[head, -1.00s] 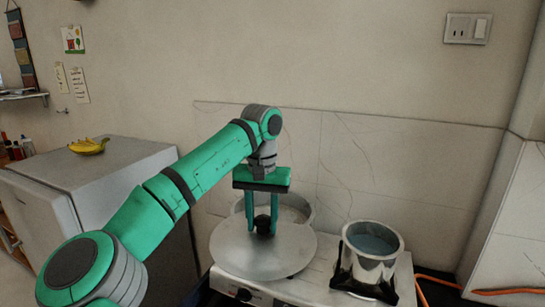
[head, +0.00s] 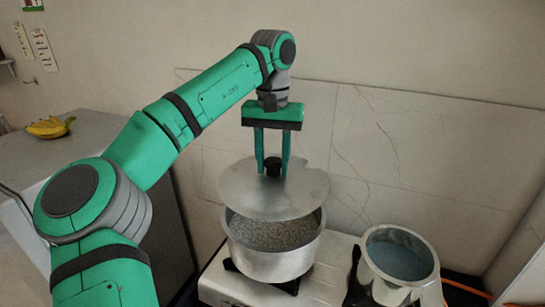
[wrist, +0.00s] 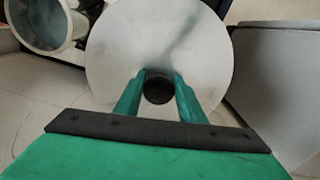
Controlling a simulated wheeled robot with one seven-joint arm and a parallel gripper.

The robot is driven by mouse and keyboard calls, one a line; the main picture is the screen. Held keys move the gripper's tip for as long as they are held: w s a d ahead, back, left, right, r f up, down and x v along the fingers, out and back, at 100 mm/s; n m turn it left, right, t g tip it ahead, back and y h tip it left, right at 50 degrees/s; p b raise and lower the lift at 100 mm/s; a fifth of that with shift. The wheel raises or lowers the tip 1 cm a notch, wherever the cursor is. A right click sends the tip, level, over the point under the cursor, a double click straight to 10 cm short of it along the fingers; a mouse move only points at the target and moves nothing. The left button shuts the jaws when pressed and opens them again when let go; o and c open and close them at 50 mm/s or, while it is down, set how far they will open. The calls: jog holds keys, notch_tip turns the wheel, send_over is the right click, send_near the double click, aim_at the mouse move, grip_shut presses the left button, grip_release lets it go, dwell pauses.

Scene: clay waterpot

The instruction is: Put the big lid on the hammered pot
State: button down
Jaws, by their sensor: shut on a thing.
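My gripper (head: 272,165) is shut on the black knob of the big lid (head: 245,193), a flat round grey metal disc. The lid hangs roughly level above the hammered pot (head: 270,262), apart from it at the front, where the pot's speckled inside shows below the lid. The pot stands on the left burner of the white stove, its back rim hidden by the lid. In the wrist view the lid (wrist: 160,35) fills the upper middle, with the knob between the fingertips (wrist: 159,88); the lid hides the pot there.
The wall is close behind the stove. Bananas (head: 50,127) lie on the grey cabinet (head: 85,150) at left.

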jog(key=shift+f, duration=3.95)
jog(key=shift+d+f, duration=0.1)
jog(key=shift+f, duration=0.75)
jog(key=shift+s+f, duration=0.15)
jog(key=c, duration=1.1)
grip_release()
notch_tip(320, 180, up, 11)
jog(key=shift+f, duration=0.1)
